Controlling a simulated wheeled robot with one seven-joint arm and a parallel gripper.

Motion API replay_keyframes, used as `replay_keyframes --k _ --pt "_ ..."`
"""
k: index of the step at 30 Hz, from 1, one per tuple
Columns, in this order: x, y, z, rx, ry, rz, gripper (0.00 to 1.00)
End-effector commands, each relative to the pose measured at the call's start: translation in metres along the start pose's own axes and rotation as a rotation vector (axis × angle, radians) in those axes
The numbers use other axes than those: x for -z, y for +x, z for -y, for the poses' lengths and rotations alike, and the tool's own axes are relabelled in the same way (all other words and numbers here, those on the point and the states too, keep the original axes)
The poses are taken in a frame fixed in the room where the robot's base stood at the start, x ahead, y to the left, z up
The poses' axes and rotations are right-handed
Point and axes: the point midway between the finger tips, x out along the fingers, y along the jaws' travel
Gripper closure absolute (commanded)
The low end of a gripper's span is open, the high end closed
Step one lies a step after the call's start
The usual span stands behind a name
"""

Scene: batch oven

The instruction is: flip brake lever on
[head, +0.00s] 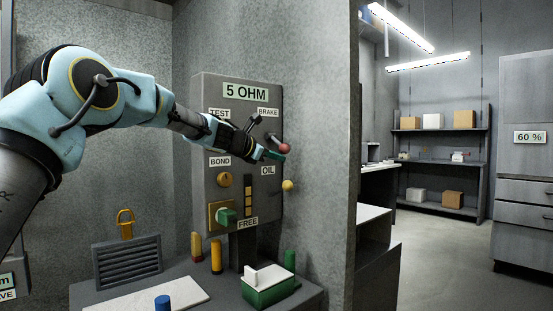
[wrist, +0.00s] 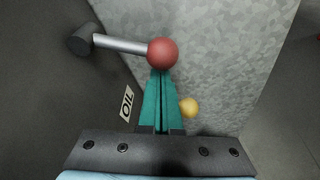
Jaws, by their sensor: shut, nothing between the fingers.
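The brake lever has a red ball knob (head: 284,148) and stands out from the grey control panel (head: 208,88), near the BRAKE label (head: 267,112). In the wrist view its metal rod (wrist: 120,44) runs from a dark pivot at the left to the red ball (wrist: 163,53) at the right. My gripper (head: 279,155) has teal fingers, shut and empty. In the wrist view the shut fingertips (wrist: 160,75) are at the lower edge of the red ball. They look very close to it; I cannot tell whether they touch.
A yellow ball knob (head: 288,185) sits just below, near the OIL label (head: 268,170). A green knob (head: 226,216) is lower on the panel. A green box (head: 268,288) and several coloured cylinders stand on the bench below. A wall edge rises to the right.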

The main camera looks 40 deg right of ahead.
Motion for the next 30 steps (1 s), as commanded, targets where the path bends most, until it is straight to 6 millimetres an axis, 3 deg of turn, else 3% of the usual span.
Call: replay_keyframes --k 23,30 --pt "-0.010 -0.003 0.003 0.031 -0.106 0.000 1.00" --pt "-0.021 -0.008 0.003 0.058 -0.192 0.000 1.00"
